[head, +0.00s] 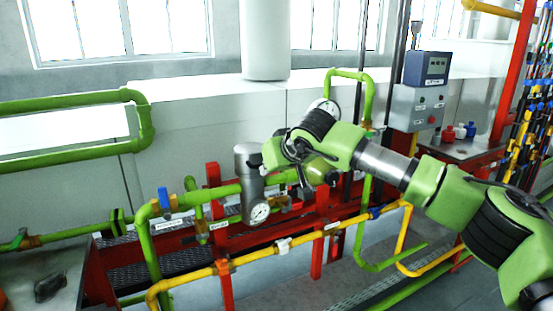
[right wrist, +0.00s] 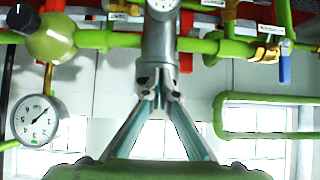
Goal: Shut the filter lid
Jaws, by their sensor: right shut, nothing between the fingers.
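The filter is a grey upright cylinder (head: 252,200) on the green pipe, with a small round gauge at its foot. Its lid (head: 247,149) is the grey cap at the top; it looks level on the body, but I cannot tell whether it is fully down. My right gripper (head: 268,153) is beside the lid on its right, its fingers mostly hidden by the wrist. In the right wrist view, which is upside down, the gripper (right wrist: 160,82) is shut and empty, fingertips at the top end of the filter body (right wrist: 160,45). Contact is unclear. My left gripper is out of view.
A blue-handled valve (head: 164,199) stands left of the filter. A yellow pipe (head: 250,256) runs below in front, and red posts (head: 316,245) hold the pipes. A gauge (right wrist: 38,120) shows beside the fingers in the right wrist view. A grey control box (head: 418,108) stands behind right.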

